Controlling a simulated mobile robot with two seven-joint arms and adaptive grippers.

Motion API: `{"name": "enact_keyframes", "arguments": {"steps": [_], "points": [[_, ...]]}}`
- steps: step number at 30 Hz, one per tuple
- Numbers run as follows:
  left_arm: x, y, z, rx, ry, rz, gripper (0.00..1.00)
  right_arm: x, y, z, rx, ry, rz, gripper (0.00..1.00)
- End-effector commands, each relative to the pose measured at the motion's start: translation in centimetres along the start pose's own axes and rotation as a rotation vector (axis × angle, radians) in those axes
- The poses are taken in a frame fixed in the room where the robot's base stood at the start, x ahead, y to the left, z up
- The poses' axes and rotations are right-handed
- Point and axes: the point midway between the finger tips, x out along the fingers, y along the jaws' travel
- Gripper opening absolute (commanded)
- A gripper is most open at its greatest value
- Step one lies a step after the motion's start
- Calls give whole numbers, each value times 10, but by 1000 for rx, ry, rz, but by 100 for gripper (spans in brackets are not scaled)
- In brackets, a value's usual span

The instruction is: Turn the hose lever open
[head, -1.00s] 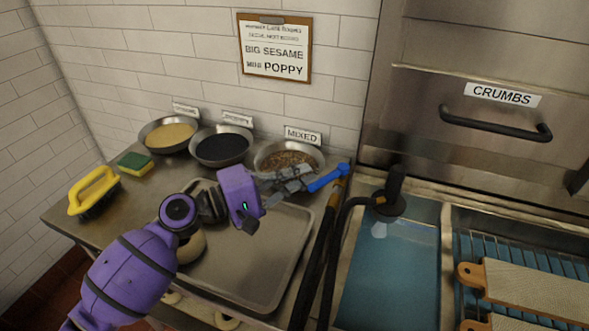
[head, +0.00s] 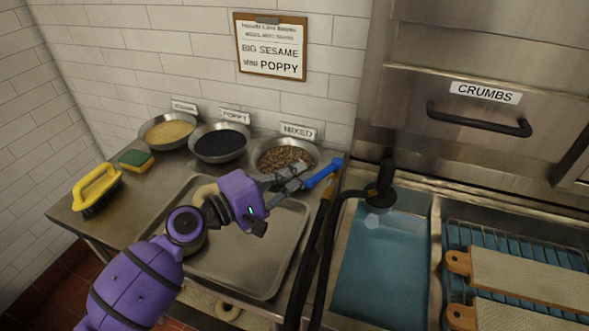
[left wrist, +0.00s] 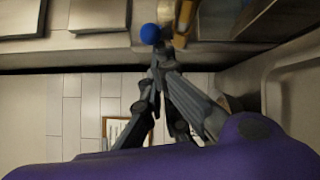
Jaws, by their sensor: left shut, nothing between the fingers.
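The blue hose lever (head: 322,174) sticks out beside the black hose at the right end of the counter, angled up to the right. In the left wrist view its rounded blue end (left wrist: 150,33) shows just beyond the fingertips. My left gripper (head: 302,182) is shut and empty, with its fingertips at the lever's lower left end. I cannot tell whether they touch it. The same fingertips show in the left wrist view (left wrist: 158,50). The black hose (head: 326,245) runs down beside the counter's right edge. My right gripper is not in view.
A metal tray (head: 262,270) lies under my left arm, with a bagel partly hidden. Bowls of sesame (head: 167,131), poppy (head: 218,145) and mixed seeds (head: 285,158) line the wall. A black spray head (head: 382,188) stands by the water-filled sink (head: 385,265).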

Motion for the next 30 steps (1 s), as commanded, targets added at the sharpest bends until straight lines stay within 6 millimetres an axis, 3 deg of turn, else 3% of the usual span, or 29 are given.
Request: {"name": "enact_keyframes", "arguments": {"steps": [18,30], "points": [[-6,-4,26,0,-3,0,0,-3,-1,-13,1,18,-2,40],[-6,-6,33,-1,-2,0,0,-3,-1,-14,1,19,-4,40]]}}
